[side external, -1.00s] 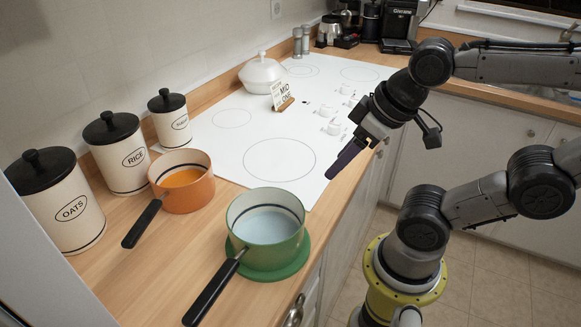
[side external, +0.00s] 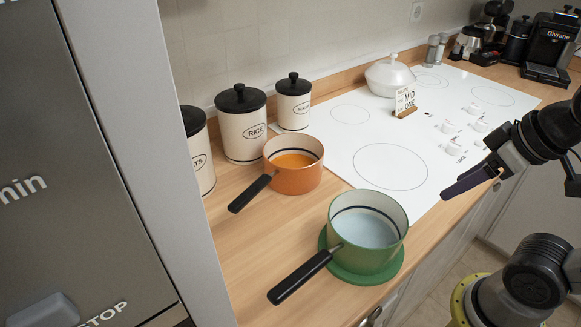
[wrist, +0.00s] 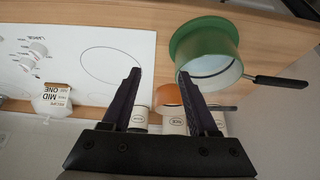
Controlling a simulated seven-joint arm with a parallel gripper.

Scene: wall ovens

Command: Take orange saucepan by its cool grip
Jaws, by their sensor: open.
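The orange saucepan (side external: 297,178) stands on the wooden counter in front of the canisters. It holds orange liquid, and its black handle (side external: 249,193) points toward the lower left. In the wrist view the orange saucepan (wrist: 167,96) shows partly between my fingers, mostly hidden by them. My gripper (side external: 470,184) is open and empty. It is in the air at the right, over the front edge of the white cooktop, well apart from the saucepan. In the wrist view my gripper (wrist: 163,85) shows two dark fingers spread apart.
A green saucepan (side external: 345,262) with pale liquid stands on a green mat (side external: 383,276), nearer the front edge. Canisters (side external: 243,137) line the wall. A white lidded pot (side external: 389,75) and a card (side external: 405,100) stand on the cooktop (side external: 350,152). A grey oven panel fills the left.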

